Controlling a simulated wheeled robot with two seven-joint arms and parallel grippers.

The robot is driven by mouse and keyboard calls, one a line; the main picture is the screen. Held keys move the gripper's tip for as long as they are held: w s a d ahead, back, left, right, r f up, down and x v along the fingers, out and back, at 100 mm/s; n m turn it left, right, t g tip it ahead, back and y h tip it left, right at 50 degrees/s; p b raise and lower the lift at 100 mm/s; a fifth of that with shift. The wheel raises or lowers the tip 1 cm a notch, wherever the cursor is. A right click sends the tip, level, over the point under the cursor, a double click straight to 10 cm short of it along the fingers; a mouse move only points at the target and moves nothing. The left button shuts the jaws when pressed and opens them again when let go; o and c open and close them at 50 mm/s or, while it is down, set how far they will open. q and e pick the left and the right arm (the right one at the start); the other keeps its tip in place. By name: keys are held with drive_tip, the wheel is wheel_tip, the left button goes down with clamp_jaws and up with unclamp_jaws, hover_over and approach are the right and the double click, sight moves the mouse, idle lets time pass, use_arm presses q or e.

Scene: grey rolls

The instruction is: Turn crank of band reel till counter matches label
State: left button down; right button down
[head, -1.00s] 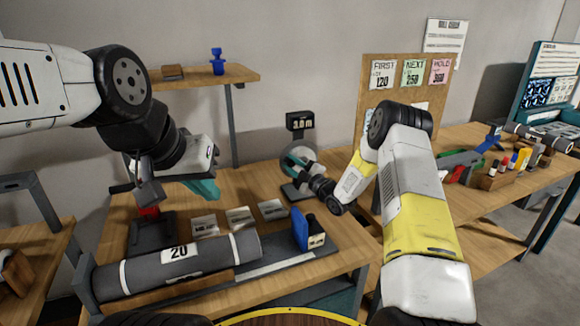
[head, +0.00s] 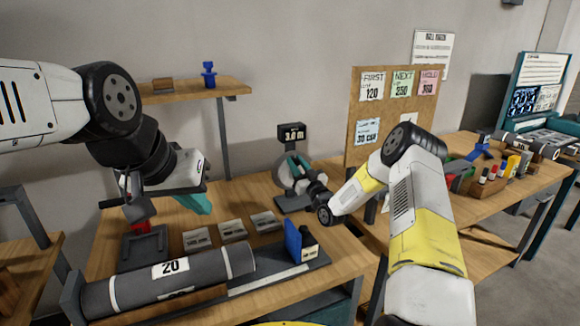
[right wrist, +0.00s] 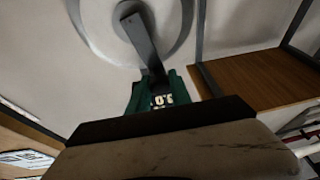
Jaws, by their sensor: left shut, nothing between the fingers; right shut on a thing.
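The band reel (head: 281,174) stands at the back of the bench, with a grey disc and a black counter (head: 292,132) above it. The counter seems to read 3.0 m, in small digits. My right gripper (head: 297,166) is at the front of the reel, shut on the crank handle, which its fingers hide. In the right wrist view the flat crank arm (right wrist: 143,45) runs from the disc's hub down to the green fingers (right wrist: 160,93). A grey roll (head: 205,275) with a label (head: 170,268) reading 20 lies in front. My left gripper (head: 196,203) is shut and empty above the bench's left part.
Several small cards (head: 233,230) lie between roll and reel. A blue block-like tool (head: 293,240) stands at the roll's right end. A pinboard (head: 356,150) with notes stands behind my right arm. A shelf (head: 195,90) hangs above my left gripper.

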drive_tip(key=shift+w+d+f+m+t+h, duration=0.1)
drive_tip(key=shift+w+d+m+t+h, duration=0.3)
drive_tip(key=shift+m, duration=0.75)
drive_tip(key=shift+s+d+f+m+t+h, duration=0.1)
drive_tip(key=shift+d+m+h, duration=0.5)
drive_tip(key=shift+m, duration=0.6)
drive_tip(key=shift+w+d+m+t+h, duration=0.25)
drive_tip(key=shift+d+m+h, duration=0.25)
drive_tip(key=shift+m, duration=0.65)
drive_tip(key=c, duration=1.2)
unclamp_jaws()
drive_tip(key=v, duration=0.7)
drive_tip(key=shift+s, duration=0.35)
